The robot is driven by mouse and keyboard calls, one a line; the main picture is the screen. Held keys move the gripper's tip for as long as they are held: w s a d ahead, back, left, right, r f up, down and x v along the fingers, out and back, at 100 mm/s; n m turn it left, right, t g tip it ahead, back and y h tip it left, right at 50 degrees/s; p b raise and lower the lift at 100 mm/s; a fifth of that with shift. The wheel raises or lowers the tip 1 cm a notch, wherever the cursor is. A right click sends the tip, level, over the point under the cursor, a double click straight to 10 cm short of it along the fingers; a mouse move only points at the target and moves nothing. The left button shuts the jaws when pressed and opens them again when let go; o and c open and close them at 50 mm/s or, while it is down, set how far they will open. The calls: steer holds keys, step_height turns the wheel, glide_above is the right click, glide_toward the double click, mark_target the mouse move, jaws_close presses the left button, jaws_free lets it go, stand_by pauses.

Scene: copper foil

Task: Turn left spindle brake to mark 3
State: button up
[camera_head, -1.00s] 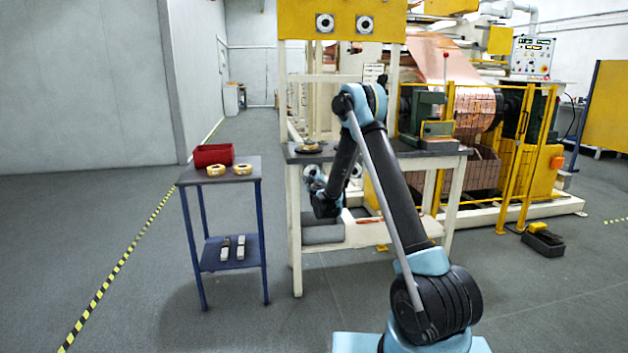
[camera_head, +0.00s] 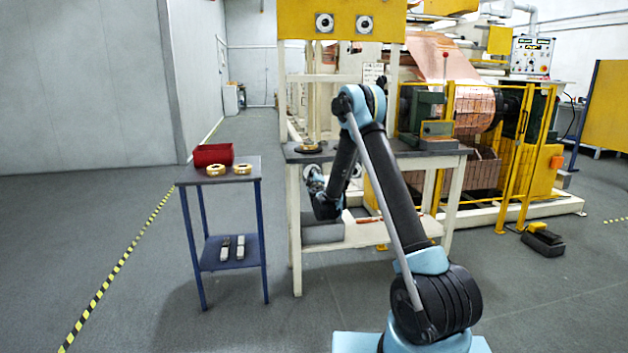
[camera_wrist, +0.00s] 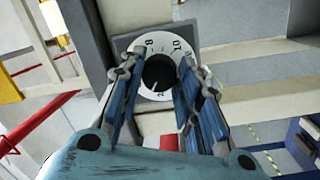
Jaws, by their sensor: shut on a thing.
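In the wrist view a round white dial plate (camera_wrist: 148,93) with black numerals sits on a grey box. A black knob (camera_wrist: 160,72) is at its middle, with a short light pointer line toward the plate's lower edge. The numerals 8 and 10 show along the top; those near the pointer are too small or covered to read. My gripper (camera_wrist: 155,84) has its blue-padded fingers on both sides of the knob, shut on it.
The worktable (camera_head: 378,151) stands over the dial area. Left of it is a small blue-legged table (camera_head: 220,175) with a red bin (camera_head: 213,154) and brass rings. Yellow guard rails (camera_head: 508,165) stand at the right. The floor at the left is clear.

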steer(key=o, duration=1)
steer(key=shift+a, duration=0.1)
steer(key=shift+o, duration=0.2)
steer(key=shift+s, duration=0.1)
steer(key=s+d, duration=0.2)
steer(key=s, duration=0.9)
steer(key=shift+s+f, duration=0.3)
steer(key=shift+s, duration=0.05)
steer(key=shift+d, duration=0.15)
